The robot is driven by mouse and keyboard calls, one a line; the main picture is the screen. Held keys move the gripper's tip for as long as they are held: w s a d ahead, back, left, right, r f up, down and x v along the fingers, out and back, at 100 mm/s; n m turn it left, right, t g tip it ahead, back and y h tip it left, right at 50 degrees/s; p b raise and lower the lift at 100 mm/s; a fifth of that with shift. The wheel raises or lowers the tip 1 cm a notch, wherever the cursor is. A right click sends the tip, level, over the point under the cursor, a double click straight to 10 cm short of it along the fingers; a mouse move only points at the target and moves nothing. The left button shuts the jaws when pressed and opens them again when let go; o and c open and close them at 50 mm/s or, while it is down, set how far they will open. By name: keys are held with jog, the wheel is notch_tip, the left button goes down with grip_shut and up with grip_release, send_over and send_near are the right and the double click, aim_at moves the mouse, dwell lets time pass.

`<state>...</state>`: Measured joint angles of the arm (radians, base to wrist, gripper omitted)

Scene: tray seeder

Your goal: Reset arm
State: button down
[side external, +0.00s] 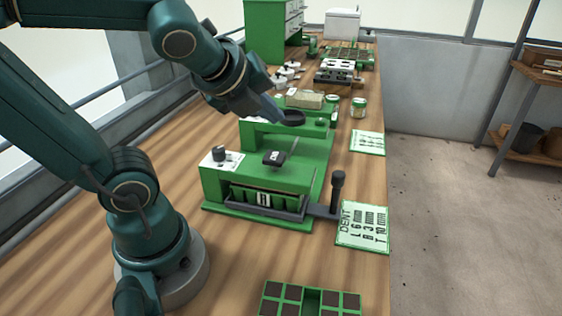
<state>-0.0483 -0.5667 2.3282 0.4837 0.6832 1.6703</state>
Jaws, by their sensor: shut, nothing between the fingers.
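My gripper (276,113) is at the upper middle of the side external view, at the end of my teal arm. It is shut with nothing in it. Its tip is above the back part of the green tray seeder (310,160), close to a round black dish (292,118). I cannot tell whether it touches the dish. The seeder stands on the wooden bench, with a knob on its left top, a black part on top and a black upright lever (337,190) at its right front.
A green seed tray with dark cells (311,300) lies at the front edge. A printed card (362,226) lies right of the seeder, another (367,143) behind it. Jars (358,107), a box and a green drawer cabinet (268,30) stand farther back.

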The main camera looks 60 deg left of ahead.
jog(key=shift+r, duration=0.1)
jog(key=s+d+f+n+g+h, duration=0.1)
jog(key=s+d+f+n+h, duration=0.1)
jog(key=n, duration=0.8)
jog(key=s+d+f+n+g+h, duration=0.1)
jog(key=s+d+n, duration=0.4)
jog(key=n, duration=0.6)
jog(key=shift+d+f+n+g+h, duration=0.3)
jog(key=shift+d+f+h, duration=0.15)
jog(key=shift+f+h, duration=0.2)
